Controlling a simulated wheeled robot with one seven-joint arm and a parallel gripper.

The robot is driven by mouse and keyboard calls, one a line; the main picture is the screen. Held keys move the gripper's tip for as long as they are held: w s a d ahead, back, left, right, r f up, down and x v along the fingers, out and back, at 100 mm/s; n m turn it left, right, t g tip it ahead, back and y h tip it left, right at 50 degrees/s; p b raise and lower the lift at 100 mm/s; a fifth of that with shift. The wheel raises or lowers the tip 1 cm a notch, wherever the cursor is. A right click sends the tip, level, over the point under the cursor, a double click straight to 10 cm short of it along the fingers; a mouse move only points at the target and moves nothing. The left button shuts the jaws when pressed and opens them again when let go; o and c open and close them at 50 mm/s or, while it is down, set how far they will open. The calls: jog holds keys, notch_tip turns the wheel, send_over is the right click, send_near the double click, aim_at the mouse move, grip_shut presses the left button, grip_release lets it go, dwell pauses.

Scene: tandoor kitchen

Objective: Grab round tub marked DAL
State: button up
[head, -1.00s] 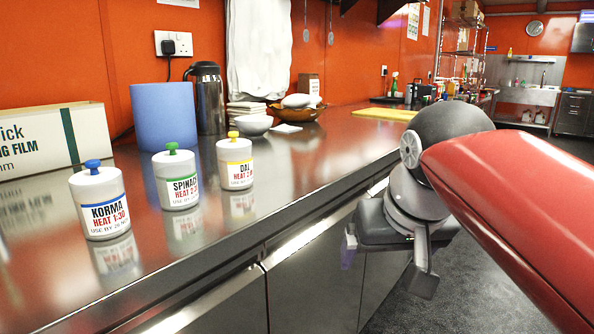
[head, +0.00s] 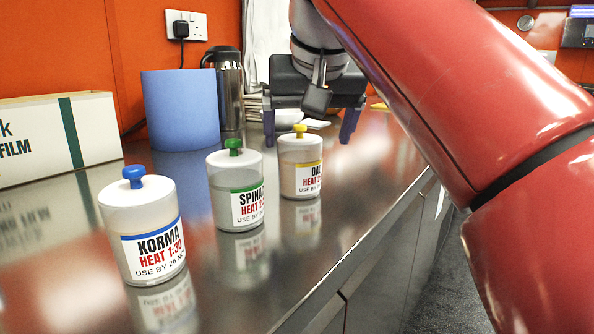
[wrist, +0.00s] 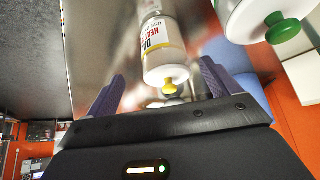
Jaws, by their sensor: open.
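The DAL tub (head: 301,166) is a white round tub with a yellow knob and a yellow-edged label. It stands upright on the steel counter, the farthest of three tubs in a row. My gripper (head: 312,135) is open, just behind and above it in the head view, its purple fingers pointing down on either side. In the wrist view the DAL tub (wrist: 163,52) lies ahead between the spread fingers, its yellow knob towards the gripper (wrist: 160,85). Nothing is held. I cannot tell whether a finger touches the tub.
The green-knobbed SPINACH tub (head: 236,190) stands close to the left of DAL, with the blue-knobbed KORMA tub (head: 142,228) nearer. A blue roll (head: 181,110), a flask (head: 229,88) and a film box (head: 60,135) stand behind. Bare counter (head: 350,190) lies to the right.

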aim_at(300, 159)
jog(key=x, duration=0.2)
jog(key=b+x, duration=0.1)
jog(key=x, duration=0.1)
jog(key=b+x, duration=0.1)
jog(key=x, duration=0.1)
jog(key=shift+a+f, duration=0.35)
jog(key=shift+f, duration=0.05)
jog(key=shift+r, duration=0.15)
jog(key=c, duration=1.2)
